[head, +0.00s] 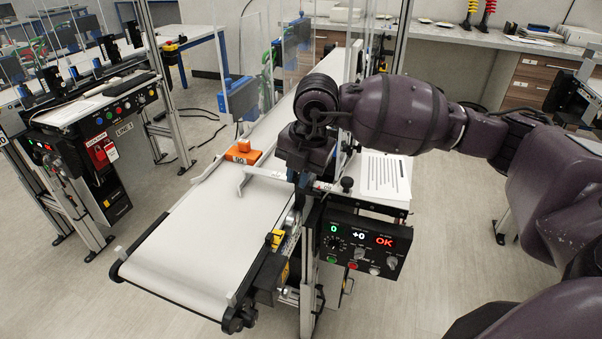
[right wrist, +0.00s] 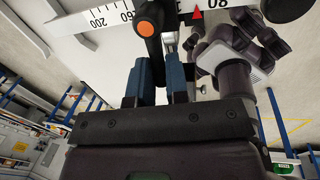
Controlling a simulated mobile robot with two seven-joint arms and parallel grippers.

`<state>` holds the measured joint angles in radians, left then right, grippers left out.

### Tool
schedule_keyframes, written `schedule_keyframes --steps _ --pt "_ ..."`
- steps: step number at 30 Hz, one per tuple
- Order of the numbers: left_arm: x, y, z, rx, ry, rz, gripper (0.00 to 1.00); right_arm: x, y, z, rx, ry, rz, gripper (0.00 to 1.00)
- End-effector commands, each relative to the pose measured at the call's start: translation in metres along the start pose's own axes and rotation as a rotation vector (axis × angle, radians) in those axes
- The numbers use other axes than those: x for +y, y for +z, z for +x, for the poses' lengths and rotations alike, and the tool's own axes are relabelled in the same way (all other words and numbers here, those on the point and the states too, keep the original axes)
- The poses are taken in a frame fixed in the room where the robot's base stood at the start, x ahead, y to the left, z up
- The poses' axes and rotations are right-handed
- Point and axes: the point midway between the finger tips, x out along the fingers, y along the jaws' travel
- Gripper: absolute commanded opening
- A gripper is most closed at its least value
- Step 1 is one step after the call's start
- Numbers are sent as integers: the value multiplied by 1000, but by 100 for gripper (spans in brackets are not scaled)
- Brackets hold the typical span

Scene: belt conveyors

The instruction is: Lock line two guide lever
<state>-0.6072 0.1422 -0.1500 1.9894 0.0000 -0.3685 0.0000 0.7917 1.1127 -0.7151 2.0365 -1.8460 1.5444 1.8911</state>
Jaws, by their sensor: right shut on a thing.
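The middle conveyor (head: 195,240) has a white belt and a guide bar (head: 262,174) across it. My right gripper (head: 308,172) points down beside the belt at the guide's mount, and its fingers are mostly hidden in the head view. In the right wrist view, the blue fingers of my right gripper (right wrist: 164,70) are closed about a black guide lever (right wrist: 153,48) with an orange round end. A white scale (right wrist: 105,18) with numbers and a red pointer (right wrist: 197,13) lies just beyond the lever. The lever is hidden in the head view. My left gripper is not in view.
An orange block (head: 243,152) lies on the belt by the guide. A control panel (head: 360,243) showing "0", "+0" and "OK" hangs below the gripper. A printed sheet (head: 385,176) lies right of it. The LINE 1 conveyor (head: 100,100) stands left, with open floor between.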

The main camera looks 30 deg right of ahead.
Motion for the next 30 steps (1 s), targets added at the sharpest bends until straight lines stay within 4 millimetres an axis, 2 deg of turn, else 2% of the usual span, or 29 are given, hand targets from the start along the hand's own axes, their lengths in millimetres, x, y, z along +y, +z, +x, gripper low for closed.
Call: schedule_keyframes --steps 11,12,16,25,30 --pt "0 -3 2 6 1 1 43 1 1 -1 -4 3 6 0" --pt "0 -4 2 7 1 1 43 1 1 -1 -4 3 6 21" --pt "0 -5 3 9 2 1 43 1 1 -1 -3 2 5 41" --pt "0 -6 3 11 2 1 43 0 0 -2 -2 1 4 41" --pt "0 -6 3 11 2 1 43 1 1 -17 -4 4 4 41"
